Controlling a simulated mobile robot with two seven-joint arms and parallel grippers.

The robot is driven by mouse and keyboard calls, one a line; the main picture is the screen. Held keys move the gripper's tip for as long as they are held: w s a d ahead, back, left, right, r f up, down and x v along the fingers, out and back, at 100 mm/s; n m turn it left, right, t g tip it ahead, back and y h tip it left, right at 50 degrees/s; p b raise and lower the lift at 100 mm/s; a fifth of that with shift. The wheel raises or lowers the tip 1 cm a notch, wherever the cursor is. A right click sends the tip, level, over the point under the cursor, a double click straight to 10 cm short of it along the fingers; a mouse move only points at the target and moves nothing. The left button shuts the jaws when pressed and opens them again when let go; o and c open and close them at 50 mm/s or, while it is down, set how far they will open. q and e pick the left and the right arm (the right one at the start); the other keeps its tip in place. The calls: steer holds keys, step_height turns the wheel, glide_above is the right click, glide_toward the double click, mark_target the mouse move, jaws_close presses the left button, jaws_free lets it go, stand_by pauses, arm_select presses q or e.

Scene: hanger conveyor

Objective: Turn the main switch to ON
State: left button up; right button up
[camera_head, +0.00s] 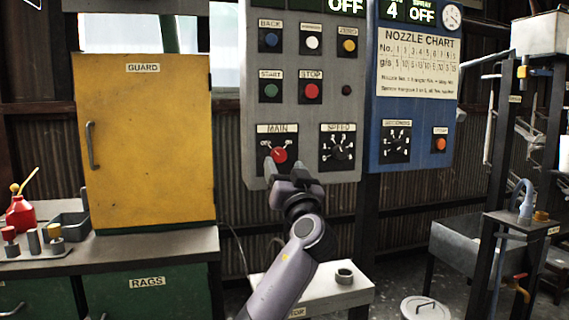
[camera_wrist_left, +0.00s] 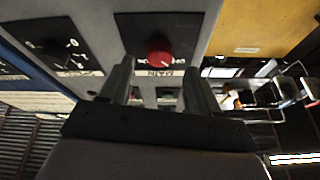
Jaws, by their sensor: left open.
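The main switch (camera_head: 279,155) is a red knob on a black plate marked MAIN, low on the grey control panel (camera_head: 325,105). In the left wrist view the red knob (camera_wrist_left: 160,51) shows just beyond my fingertips, near the middle. My left gripper (camera_head: 291,168) is open and just below and in front of the knob; in the wrist view its two fingers (camera_wrist_left: 158,75) stand apart, with the knob between their lines. I cannot tell whether they touch it. The display at the panel's top reads OFF. My right gripper is not in view.
The speed dial (camera_head: 341,147) is right of the main switch; START (camera_head: 271,90) and STOP (camera_head: 312,91) buttons are above. A blue panel (camera_head: 413,90) stands to the right, a yellow guard cabinet (camera_head: 145,145) to the left. A white box (camera_head: 320,285) is below.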

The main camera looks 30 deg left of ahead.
mark_target(280, 157)
arm_select(q)
steer(key=shift+x, duration=1.65)
steer(key=c, duration=1)
steer(key=shift+c, duration=0.2)
